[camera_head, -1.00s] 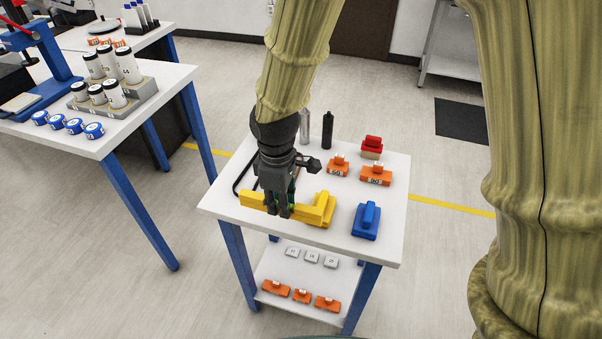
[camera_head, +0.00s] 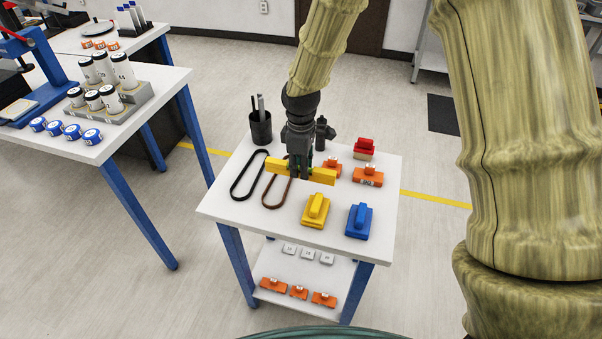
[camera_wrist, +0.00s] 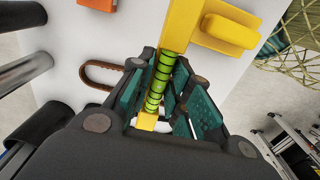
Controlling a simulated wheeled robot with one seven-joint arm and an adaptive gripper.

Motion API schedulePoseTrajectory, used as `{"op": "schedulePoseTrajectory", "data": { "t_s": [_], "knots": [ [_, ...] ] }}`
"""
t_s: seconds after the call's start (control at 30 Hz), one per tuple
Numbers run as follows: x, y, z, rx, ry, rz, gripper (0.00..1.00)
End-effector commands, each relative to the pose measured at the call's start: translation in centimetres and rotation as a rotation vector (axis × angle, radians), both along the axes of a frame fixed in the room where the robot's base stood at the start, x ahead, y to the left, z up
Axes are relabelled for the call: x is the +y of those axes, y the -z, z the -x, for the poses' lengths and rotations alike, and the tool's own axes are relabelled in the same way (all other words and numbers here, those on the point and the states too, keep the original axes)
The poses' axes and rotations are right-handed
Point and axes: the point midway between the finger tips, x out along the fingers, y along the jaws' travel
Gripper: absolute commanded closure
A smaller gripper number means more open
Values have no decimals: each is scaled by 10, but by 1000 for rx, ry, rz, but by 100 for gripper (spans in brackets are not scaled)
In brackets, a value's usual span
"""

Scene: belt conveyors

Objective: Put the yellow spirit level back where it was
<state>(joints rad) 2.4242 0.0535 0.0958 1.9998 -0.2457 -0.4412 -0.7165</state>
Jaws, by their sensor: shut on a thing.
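The yellow spirit level (camera_head: 323,176) is a long bar held crosswise in my gripper (camera_head: 299,175), which is shut on its middle. It seems raised above the white table top (camera_head: 225,205). In the wrist view, the level (camera_wrist: 180,30) runs between my gripper's fingers (camera_wrist: 165,100), with its green vials showing and its middle partly hidden by the fingers. A separate yellow block with a raised handle (camera_head: 315,211) stands on the table in front of the level, apart from it.
A blue handled block (camera_head: 358,221), orange pieces (camera_head: 368,177) and a red piece (camera_head: 364,147) stand on the right. Black (camera_head: 240,182) and brown (camera_head: 270,203) belt loops lie on the left. A black cup (camera_head: 260,130) stands behind. The front-left table top is clear.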

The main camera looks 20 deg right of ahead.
Motion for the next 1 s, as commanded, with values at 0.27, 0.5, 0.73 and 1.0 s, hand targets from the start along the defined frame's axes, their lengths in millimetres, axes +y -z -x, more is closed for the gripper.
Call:
{"op": "schedulePoseTrajectory", "data": {
  "t_s": [0.27,0.5,0.73,1.0],
  "knots": [
    [0,20,1,2,0,0,100],
    [0,35,0,-1,0,0,100],
    [0,36,0,0,0,0,100],
    [0,41,0,0,0,0,100]
  ]
}}
